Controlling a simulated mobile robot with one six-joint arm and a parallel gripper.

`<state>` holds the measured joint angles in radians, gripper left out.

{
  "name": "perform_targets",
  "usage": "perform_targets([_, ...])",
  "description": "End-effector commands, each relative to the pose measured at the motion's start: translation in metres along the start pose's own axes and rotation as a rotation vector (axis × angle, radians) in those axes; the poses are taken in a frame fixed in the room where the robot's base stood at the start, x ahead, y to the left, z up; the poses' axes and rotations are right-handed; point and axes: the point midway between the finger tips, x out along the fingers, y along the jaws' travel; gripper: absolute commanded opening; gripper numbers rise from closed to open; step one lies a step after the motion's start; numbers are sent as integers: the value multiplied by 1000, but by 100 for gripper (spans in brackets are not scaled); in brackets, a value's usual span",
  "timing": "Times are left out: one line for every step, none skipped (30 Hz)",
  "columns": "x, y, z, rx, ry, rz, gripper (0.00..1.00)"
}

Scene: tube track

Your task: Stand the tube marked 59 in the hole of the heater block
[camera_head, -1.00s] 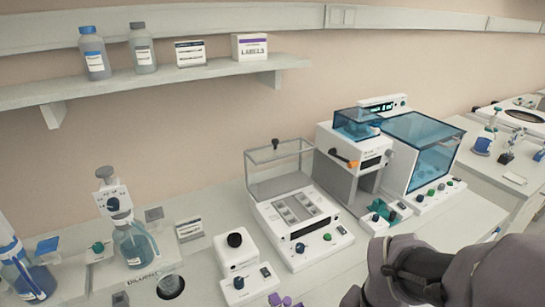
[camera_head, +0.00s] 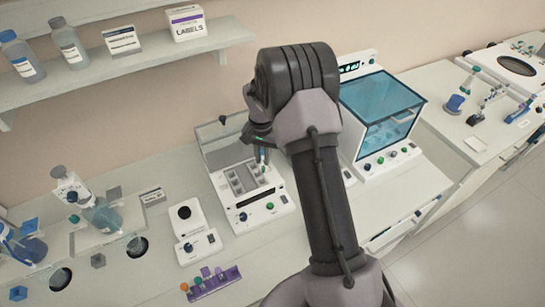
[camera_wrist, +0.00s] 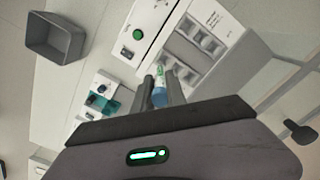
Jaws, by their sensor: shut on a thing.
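My gripper (camera_wrist: 161,90) is shut on a slim tube (camera_wrist: 160,82) with a blue end and a green-and-white band. No number can be read on it. In the head view my gripper (camera_head: 262,150) is over the back part of a white unit with grey wells (camera_head: 228,207), which looks like the heater block. The same unit shows in the wrist view (camera_wrist: 160,20), with its pale wells beyond the tube tip. The tube appears apart from the wells, but its exact height cannot be told. My arm hides part of the unit's right side.
A clear raised lid (camera_head: 212,133) stands at the unit's back. A purple rack (camera_head: 232,278) with several capped tubes is in front. A black-topped device (camera_head: 186,211) stands to the left, and a blue-windowed cabinet (camera_head: 385,105) to the right.

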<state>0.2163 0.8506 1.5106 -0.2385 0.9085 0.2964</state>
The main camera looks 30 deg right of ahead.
Motion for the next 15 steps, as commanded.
perform_targets([-2, -4, -3, -5, -1, 1, 0])
perform_targets([0, -6, -5, -7, -1, 1, 0])
perform_targets([3, -7, -6, -9, -1, 0, 0])
perform_targets([5, -8, -6, -10, -1, 0, 0])
perform_targets([7, -8, -7, -10, 0, 0, 0])
perform_targets([10, -8, -7, -10, 0, 0, 0])
perform_targets([12, -8, -7, -10, -1, 0, 0])
perform_targets([15, -8, -7, -10, -1, 0, 0])
perform_targets([18, -8, -6, -10, -1, 0, 0])
perform_targets([22, -8, -6, -10, -1, 1, 0])
perform_targets([25, -7, -6, -9, -1, 1, 0])
perform_targets([29, -7, -6, -9, -2, 1, 0])
perform_targets([33, -7, -6, -9, -1, 1, 0])
perform_targets([36, -7, -6, -9, -1, 1, 0])
perform_targets([41, -7, -7, -10, -1, 0, 0])
